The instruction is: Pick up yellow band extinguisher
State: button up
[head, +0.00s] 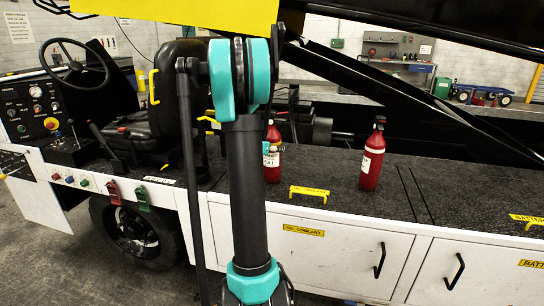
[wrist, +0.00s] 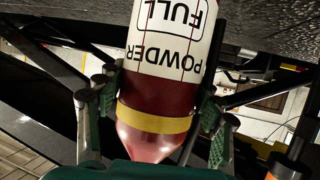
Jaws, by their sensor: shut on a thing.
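The yellow band extinguisher (wrist: 165,95) fills the middle of the wrist view, upside down in the picture. It is red, with a white label reading POWDER FULL and a yellow band near its tapered shoulder. My gripper (wrist: 157,104) has a finger on each side of it and is shut on it around the band. In the head view a red extinguisher (head: 272,170) with a FULL label stands partly behind my arm, which hides much of my gripper there. Its base looks at deck level; I cannot tell whether it touches.
Another red extinguisher (head: 372,160) stands upright on the black deck (head: 320,175), to the right. A yellow handle (head: 309,191) lies on the deck near the front edge. A seat (head: 165,110) and steering wheel are at left; dark slanted beams cross behind.

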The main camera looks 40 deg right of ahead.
jog(key=c, duration=0.7)
